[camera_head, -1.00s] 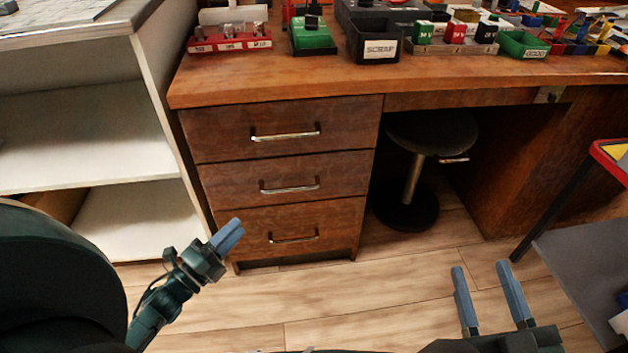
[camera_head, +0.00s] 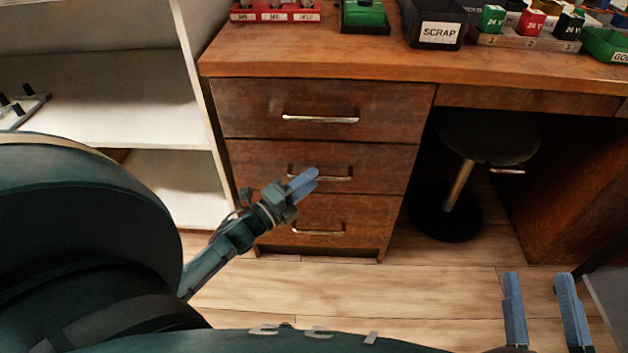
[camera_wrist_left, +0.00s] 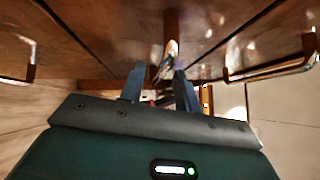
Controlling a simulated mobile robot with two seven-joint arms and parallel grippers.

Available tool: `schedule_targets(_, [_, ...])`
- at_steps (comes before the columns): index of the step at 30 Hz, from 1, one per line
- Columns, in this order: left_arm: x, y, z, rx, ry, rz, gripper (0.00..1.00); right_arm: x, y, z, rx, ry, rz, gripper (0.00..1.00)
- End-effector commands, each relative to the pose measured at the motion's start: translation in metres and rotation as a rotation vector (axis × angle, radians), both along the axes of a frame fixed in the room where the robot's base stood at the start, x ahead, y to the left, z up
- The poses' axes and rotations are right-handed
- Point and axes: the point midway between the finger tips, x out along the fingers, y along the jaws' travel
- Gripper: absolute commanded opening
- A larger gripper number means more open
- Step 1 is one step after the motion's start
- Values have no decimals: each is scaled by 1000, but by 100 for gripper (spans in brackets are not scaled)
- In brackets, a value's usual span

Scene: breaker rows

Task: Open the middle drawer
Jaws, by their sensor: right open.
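The middle drawer (camera_head: 255,160) of the wooden desk is closed, flush with the drawers above and below. Its metal bar handle (camera_head: 335,178) is partly covered by my left gripper (camera_head: 303,181) in the head view. In the left wrist view, the left gripper (camera_wrist_left: 158,75) has its fingers apart, and a shiny handle (camera_wrist_left: 170,50) shows ahead between them. It does not look gripped; I cannot tell whether a finger touches it. My right gripper (camera_head: 540,275) is open and empty over the floor at the lower right.
The top drawer (camera_head: 250,100) and bottom drawer (camera_head: 275,215) are closed, each with a bar handle. A white shelf unit (camera_head: 160,110) stands left of the desk. A stool (camera_head: 485,140) is under the desk. Bins, including a black SCRAP bin (camera_head: 432,33), stand on top.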

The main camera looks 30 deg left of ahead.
Motion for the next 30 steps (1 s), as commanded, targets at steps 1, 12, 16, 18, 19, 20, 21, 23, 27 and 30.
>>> schedule_targets(1, [7,-2,0,1,-1,-1,32,1,0,1,-2,-19,1,44])
schedule_targets(12, [21,-5,3,1,1,-1,32,4,-1,9,-7,-66,-1,44])
schedule_targets(16, [20,-5,3,1,1,0,31,4,-1,11,-8,-70,-1,44])
schedule_targets(18, [20,-5,3,0,1,0,25,5,-1,11,-7,-71,-1,44])
schedule_targets(19, [20,-5,3,0,1,0,23,5,-1,11,-7,-71,-1,44])
schedule_targets(20, [20,-5,3,0,1,0,20,5,-1,11,-7,-71,-1,44])
schedule_targets(21, [20,-5,3,0,1,0,17,5,-1,11,-7,-71,-1,44])
schedule_targets(23, [20,-5,3,0,1,0,12,5,-1,11,-7,-71,-1,44])
schedule_targets(27, [20,-5,3,0,1,0,1,5,-2,11,-7,-71,-1,44])
schedule_targets(30, [20,-5,3,0,1,0,0,4,-1,11,-7,-71,-1,44])
